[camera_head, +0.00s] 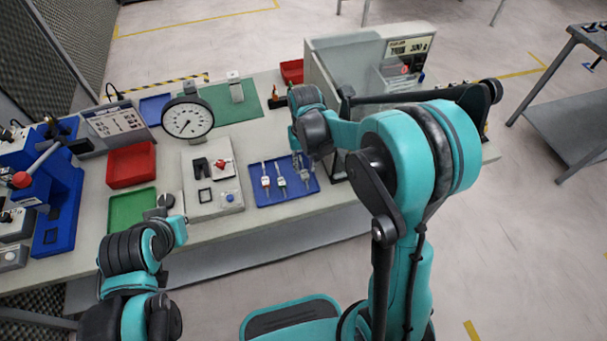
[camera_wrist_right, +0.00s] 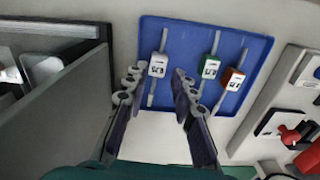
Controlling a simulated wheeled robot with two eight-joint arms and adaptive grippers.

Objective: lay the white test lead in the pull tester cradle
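The white test lead (camera_wrist_right: 158,65) lies on the blue tray (camera_wrist_right: 262,50), beside a green lead (camera_wrist_right: 209,68) and a red lead (camera_wrist_right: 232,78). My right gripper (camera_wrist_right: 158,80) is open, with its fingertips on either side of the white lead's near end; whether they touch it I cannot tell. In the head view the right gripper (camera_head: 308,162) is over the tray's right part and partly hides it. The pull tester (camera_head: 228,203) is left of the tray, with a dial gauge (camera_head: 187,118) behind it and black holders on top. My left gripper (camera_head: 165,206) is at the bench front; its fingers are unclear.
A grey-walled bin (camera_head: 335,75) stands right of the tray, close to my right arm. Red (camera_head: 131,165) and green (camera_head: 130,210) trays lie left of the tester. A green mat (camera_head: 228,103) lies behind. Blue equipment (camera_head: 60,200) fills the far left.

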